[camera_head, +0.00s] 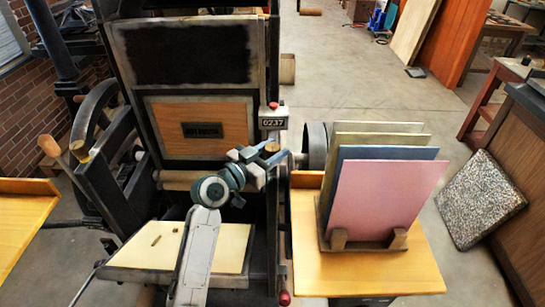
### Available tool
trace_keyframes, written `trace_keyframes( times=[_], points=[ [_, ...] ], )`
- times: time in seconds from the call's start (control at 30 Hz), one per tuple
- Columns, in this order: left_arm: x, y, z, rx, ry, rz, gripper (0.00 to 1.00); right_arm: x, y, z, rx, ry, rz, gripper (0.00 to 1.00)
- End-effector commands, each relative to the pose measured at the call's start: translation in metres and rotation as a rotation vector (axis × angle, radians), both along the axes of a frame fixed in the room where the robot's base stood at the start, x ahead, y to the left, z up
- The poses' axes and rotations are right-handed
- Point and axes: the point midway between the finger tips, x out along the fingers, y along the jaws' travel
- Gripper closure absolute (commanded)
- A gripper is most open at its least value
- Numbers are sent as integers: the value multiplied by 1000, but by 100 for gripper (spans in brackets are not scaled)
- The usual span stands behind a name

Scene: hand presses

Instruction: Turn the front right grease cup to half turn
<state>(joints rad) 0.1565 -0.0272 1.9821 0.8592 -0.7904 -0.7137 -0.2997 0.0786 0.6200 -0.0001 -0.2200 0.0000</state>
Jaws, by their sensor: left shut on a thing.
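The front right grease cup (272,147) shows as a small brass-coloured round top on the right side of the press frame, just below the counter. My left gripper (263,157) reaches up to it from below, its dark fingers closed around the cup. The fingers hide most of the cup's sides, and I cannot read its turn position. My right gripper is out of view.
The hand press (198,125) stands behind my arm, with a counter (273,123) reading 0237. A cream board (165,247) lies low in front. At right, a wooden side table (375,275) bears a rack of coloured sheets (383,198). Floor is open behind.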

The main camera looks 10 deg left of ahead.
Motion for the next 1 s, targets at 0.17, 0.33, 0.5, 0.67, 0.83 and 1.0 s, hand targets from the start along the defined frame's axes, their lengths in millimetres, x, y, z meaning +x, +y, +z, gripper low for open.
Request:
trace_keyframes(
  times=[0.17, 0.33, 0.5, 0.67, 0.83, 1.0],
  points=[
    [0, 0, 1, 2, 0, -14, 86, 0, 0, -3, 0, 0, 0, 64],
    [0, 0, 1, 2, 0, -13, 86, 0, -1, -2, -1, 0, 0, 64],
    [0, 0, 1, 2, 0, -13, 43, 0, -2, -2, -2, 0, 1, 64],
    [0, 0, 0, 2, 0, -13, 43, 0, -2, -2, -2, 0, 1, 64],
    [-6, 4, -2, 4, -1, -12, 43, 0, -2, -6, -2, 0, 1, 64],
    [-29, 20, -4, 9, -1, -12, 43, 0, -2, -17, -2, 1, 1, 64]
  ],
)
